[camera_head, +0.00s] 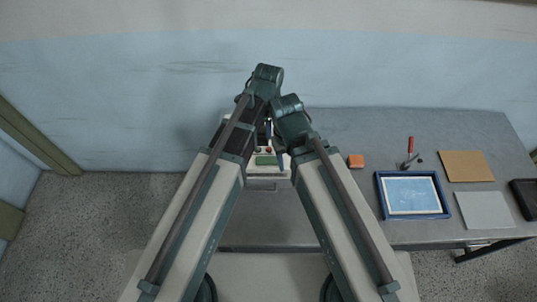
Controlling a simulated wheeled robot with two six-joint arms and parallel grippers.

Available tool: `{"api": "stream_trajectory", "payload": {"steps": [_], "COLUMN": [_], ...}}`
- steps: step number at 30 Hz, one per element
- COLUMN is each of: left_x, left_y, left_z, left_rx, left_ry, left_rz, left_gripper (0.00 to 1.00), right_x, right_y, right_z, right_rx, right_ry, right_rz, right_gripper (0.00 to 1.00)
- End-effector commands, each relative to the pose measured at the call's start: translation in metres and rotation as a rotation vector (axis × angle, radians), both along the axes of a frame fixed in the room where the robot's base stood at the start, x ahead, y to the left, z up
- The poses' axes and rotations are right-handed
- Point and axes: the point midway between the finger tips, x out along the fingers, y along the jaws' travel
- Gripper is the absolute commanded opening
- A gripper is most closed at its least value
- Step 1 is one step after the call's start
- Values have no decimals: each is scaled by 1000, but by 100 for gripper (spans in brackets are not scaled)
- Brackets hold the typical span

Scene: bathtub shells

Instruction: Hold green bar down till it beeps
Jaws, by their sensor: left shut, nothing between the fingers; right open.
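The green bar (265,160) is a flat green strip on the front of a pale control box (254,169) on the grey table. The box is partly hidden behind my arms. My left gripper (268,132) is shut and empty over the back part of the box, just above the green bar in the picture. My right gripper (281,163) is open and empty, close to the bar's right end. I cannot tell whether either gripper touches the box or the bar.
Small red and green buttons (268,149) sit behind the bar. To the right on the table (345,120) are an orange block (356,161), a blue-framed tray (379,196), a red-handled tool (410,146), a tan sheet (466,166) and a grey sheet (482,210). A blue wall stands behind.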

Motion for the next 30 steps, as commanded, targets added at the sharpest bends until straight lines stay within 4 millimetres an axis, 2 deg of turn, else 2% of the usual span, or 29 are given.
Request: {"api": "stream_trajectory", "payload": {"steps": [8,14,30], "left_x": [0,0,0], "left_y": [0,0,0], "left_z": [-4,-19,-93], "left_rx": [0,0,0], "left_ry": [0,0,0], "left_rz": [2,3,3], "left_gripper": [0,0,0], "right_x": [0,0,1], "right_y": [0,0,0], "right_z": [-4,-19,-93], "right_rx": [0,0,-1], "right_ry": [0,-1,-2], "right_rz": [0,-1,3], "right_gripper": [50,50,50]}}
